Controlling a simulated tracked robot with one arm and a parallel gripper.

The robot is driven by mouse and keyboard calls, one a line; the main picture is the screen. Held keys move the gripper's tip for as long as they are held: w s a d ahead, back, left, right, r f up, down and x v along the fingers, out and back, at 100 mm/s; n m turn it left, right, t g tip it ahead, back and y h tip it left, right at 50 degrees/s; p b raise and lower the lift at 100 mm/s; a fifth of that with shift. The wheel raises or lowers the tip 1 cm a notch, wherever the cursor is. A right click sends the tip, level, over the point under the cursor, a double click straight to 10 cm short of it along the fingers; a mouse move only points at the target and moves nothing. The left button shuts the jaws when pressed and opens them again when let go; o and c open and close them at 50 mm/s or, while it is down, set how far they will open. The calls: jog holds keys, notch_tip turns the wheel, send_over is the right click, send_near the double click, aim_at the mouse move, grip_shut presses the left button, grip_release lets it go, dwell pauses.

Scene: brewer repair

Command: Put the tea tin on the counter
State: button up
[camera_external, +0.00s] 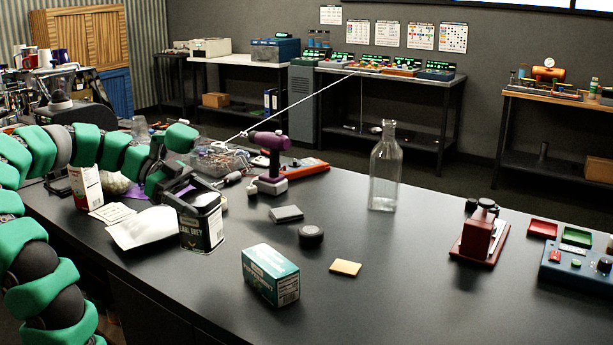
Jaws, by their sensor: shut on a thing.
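The tea tin (204,232), a dark tin with a pale "Earl Grey" label, is upright at the left part of the black counter (390,285). My gripper (188,196) comes down from the left and is shut on the tin's upper part. The fingers cover some of the tin's top. I cannot tell whether the tin's base touches the counter or hangs just above it.
A white packet (143,228) lies close left of the tin. A green tea box (270,275), a black puck (311,236) and a yellow sponge (345,267) lie to the right. A clear bottle (384,175) stands farther back.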

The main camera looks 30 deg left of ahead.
jog(key=shift+w+d+r, duration=0.1)
jog(key=shift+d+r, duration=0.1)
jog(key=shift+r, duration=0.25)
jog(key=s+d+m+g+p, duration=0.2)
jog(key=s+d+m+g, duration=0.1)
jog(key=d, duration=3.3)
notch_tip(320, 180, down, 5)
jog(key=w+d+f, duration=0.5)
jog(key=w+d, duration=0.5)
jog(key=w, duration=0.2)
jog(key=shift+w+f+h, duration=0.15)
jog(key=shift+w+h, duration=0.15)
jog(key=shift+w, duration=0.1)
jog(key=shift+d, duration=0.1)
